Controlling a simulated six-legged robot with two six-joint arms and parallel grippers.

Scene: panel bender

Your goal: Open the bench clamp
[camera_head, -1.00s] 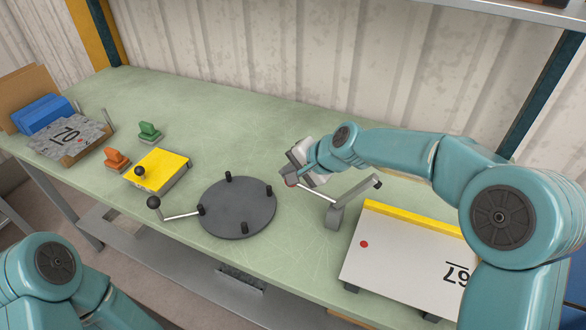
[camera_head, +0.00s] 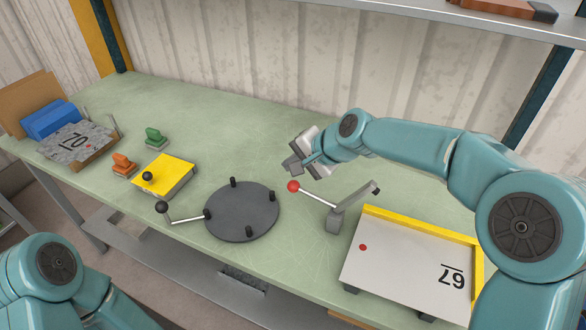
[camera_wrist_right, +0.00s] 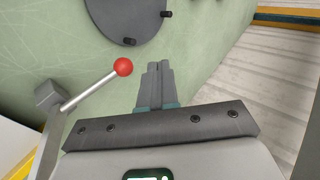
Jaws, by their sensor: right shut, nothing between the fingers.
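The bench clamp (camera_head: 334,219) stands on the green bench, a grey block with a metal lever ending in a red ball (camera_head: 293,186). The lever slopes up to the left from the block, and a grey bar reaches up to the right. My right gripper (camera_head: 289,166) is just behind the red ball in the head view, shut and empty. In the right wrist view the closed fingers (camera_wrist_right: 158,68) are beside the red ball (camera_wrist_right: 123,66), with a small gap between them. Only links of my left arm show at the lower left; its gripper is out of view.
A white panel marked 67 (camera_head: 405,265) with a yellow edge lies right of the clamp. A dark round turntable (camera_head: 242,212) with pegs and a crank is to the left. A yellow block (camera_head: 163,173) and stamps stand farther left. The bench behind the turntable is clear.

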